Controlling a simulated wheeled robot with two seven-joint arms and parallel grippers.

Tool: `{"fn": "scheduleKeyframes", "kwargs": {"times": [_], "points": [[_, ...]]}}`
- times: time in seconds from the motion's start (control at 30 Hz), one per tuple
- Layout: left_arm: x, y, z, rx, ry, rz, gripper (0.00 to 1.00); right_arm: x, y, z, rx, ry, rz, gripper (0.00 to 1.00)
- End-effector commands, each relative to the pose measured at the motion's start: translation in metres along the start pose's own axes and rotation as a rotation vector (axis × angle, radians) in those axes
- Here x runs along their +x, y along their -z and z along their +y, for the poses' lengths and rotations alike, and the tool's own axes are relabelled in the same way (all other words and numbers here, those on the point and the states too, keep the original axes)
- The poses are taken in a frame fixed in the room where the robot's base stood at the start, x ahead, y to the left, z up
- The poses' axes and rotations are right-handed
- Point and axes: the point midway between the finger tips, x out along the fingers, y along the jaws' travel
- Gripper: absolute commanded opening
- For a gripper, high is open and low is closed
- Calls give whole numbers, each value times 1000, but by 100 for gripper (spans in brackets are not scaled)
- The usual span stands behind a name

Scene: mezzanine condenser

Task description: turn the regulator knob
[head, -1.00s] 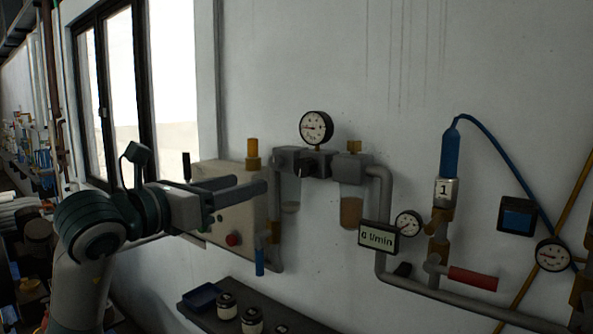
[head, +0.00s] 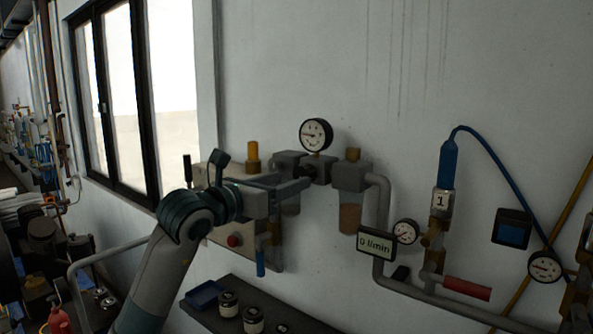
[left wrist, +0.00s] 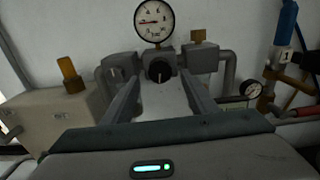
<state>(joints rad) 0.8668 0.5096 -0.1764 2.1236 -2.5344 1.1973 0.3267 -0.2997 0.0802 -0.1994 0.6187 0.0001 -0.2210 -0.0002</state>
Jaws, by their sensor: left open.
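The regulator knob (left wrist: 160,70) is a round black knob with a pale mark, on the front of a dark grey regulator body below a white dial gauge (head: 316,135). In the head view the knob (head: 301,175) is small and partly hidden by my gripper. My left gripper (head: 292,184) is open and points at the regulator. In the left wrist view the fingers (left wrist: 160,86) stand on either side of the knob's line, with the knob between and beyond their tips. I cannot tell whether they touch it. My right gripper is not in view.
Filter units with bowls (head: 350,218) flank the regulator. A beige box with a red button (head: 235,240) is behind my gripper. A flow display (head: 376,244), pipes and a red-handled valve (head: 467,288) are to the right. A shelf with jars (head: 253,320) is below.

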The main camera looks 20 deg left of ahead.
Motion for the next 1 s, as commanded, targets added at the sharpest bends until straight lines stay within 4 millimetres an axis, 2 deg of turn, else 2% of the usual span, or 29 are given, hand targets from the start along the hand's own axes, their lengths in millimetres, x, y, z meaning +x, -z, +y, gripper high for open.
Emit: {"fn": "scheduleKeyframes", "kwargs": {"times": [0.1, 0.3, 0.7, 0.87, 1.0], "points": [[19, -3, 0, -1, 0, 1, 52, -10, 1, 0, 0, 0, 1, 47], [37, -1, 0, 0, -1, 0, 52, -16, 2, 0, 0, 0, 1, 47], [41, 0, 0, 1, 0, -1, 52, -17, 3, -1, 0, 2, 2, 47], [41, 0, 0, 1, -1, -1, 14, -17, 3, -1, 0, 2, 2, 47], [41, 0, 0, 1, -1, -1, 12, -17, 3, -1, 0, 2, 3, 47]]}}
